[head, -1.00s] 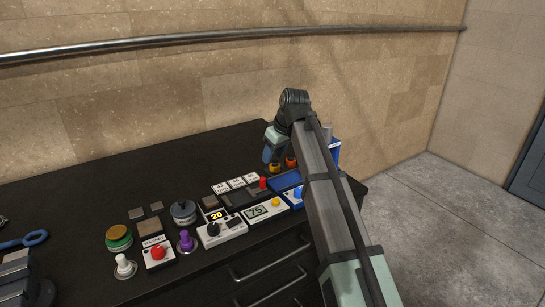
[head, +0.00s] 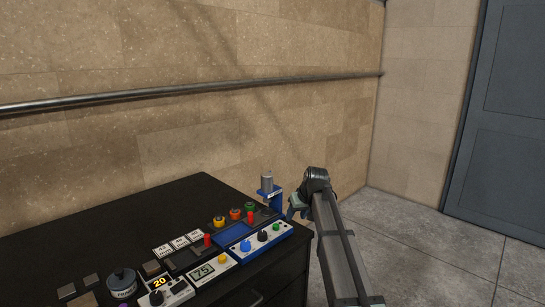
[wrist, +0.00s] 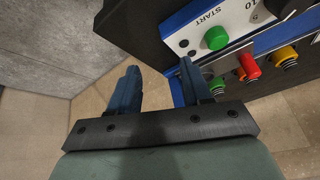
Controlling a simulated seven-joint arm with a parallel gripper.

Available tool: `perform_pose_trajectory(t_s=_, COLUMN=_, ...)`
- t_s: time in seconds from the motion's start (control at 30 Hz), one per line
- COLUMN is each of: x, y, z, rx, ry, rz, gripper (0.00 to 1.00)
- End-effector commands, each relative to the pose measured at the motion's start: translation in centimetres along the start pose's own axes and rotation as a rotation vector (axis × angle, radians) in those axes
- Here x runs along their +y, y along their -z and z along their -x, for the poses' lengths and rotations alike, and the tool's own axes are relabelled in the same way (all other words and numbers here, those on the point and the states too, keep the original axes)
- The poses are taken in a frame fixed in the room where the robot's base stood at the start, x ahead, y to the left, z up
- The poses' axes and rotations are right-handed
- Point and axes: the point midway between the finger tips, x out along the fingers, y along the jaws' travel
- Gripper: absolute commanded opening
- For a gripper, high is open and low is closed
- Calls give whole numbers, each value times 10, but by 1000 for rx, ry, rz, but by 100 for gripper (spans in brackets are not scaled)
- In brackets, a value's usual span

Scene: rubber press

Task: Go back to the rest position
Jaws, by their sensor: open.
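My gripper (head: 296,206) is at the right end of the black bench, beside the blue press stand. In the wrist view my gripper (wrist: 160,82) has its two blue fingers apart with nothing between them. The right finger appears close to the edge of the blue and white panel (wrist: 230,45), which carries a green START button (wrist: 215,38). The same panel shows in the head view (head: 262,240) on the bench top. My arm reaches up from the lower right of the head view.
The blue press stand (head: 267,190) with a grey cylinder is at the bench's back right. Red, yellow, green and orange buttons (head: 235,214) stand near it. The black bench (head: 120,225) holds several more devices. Grey floor (head: 430,235) lies open to the right.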

Motion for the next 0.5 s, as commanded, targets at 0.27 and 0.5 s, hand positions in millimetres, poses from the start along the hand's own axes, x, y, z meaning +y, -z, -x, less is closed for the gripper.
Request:
perform_pose_trajectory(t_s=0.27, x=99, y=-26, z=-15, rx=37, ry=-57, rz=-200, gripper=48)
perform_pose_trajectory(t_s=0.5, x=132, y=-66, z=-46, rx=15, ry=-75, rz=-287, gripper=48)
